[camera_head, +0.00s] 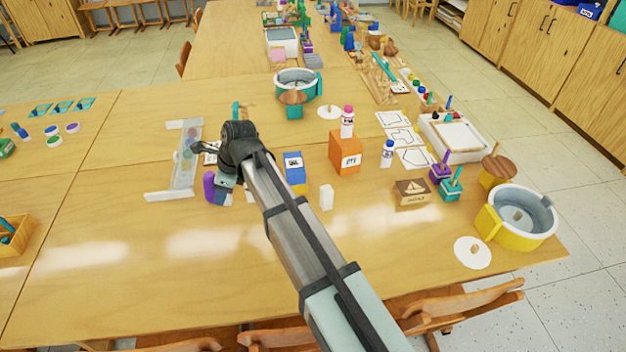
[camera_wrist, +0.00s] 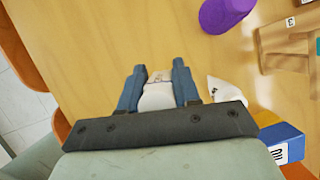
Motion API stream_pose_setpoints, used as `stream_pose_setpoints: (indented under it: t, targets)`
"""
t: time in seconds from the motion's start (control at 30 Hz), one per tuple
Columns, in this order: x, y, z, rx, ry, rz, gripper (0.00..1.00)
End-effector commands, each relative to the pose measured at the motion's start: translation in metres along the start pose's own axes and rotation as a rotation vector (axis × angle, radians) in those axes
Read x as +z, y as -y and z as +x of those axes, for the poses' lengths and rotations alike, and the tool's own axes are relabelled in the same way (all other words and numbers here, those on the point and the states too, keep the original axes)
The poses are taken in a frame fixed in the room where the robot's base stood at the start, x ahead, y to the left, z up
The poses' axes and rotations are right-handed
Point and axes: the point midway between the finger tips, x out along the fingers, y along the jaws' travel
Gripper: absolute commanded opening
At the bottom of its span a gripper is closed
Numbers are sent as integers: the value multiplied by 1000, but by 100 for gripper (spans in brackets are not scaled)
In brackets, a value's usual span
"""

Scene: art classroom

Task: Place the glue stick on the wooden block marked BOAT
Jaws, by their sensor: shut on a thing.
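My gripper (camera_wrist: 159,88) is shut on a small white object (camera_wrist: 157,98) with a brownish, marked end. I cannot tell whether this is the glue stick. In the head view my gripper (camera_head: 226,181) is low over the table's left part, beside a purple object, and my arm hides most of what it holds. The brown wooden block with a boat picture (camera_head: 411,192) lies right of centre, with nothing on its top. A white stick-shaped bottle with a blue cap (camera_head: 387,154) stands behind it.
A blue and yellow block (camera_head: 293,168) and a small white block (camera_head: 326,197) stand between my gripper and the boat block. Purple and teal pots (camera_head: 440,174) and a yellow pot (camera_head: 515,222) stand to the right.

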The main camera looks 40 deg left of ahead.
Motion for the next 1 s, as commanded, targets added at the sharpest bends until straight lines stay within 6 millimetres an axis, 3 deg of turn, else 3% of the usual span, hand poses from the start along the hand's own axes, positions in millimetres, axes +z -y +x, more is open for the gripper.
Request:
stream_pose_setpoints:
  t: [0.17, 0.37, 0.67, 1.0]
  targets:
    - [-6, 5, -4, -3, 0, 8, 2]
    - [-41, 29, -22, -21, -1, 54, 2]
    - [-118, 74, -61, -60, -1, 146, 2]
    - [-222, 114, -115, -109, -1, 264, 2]
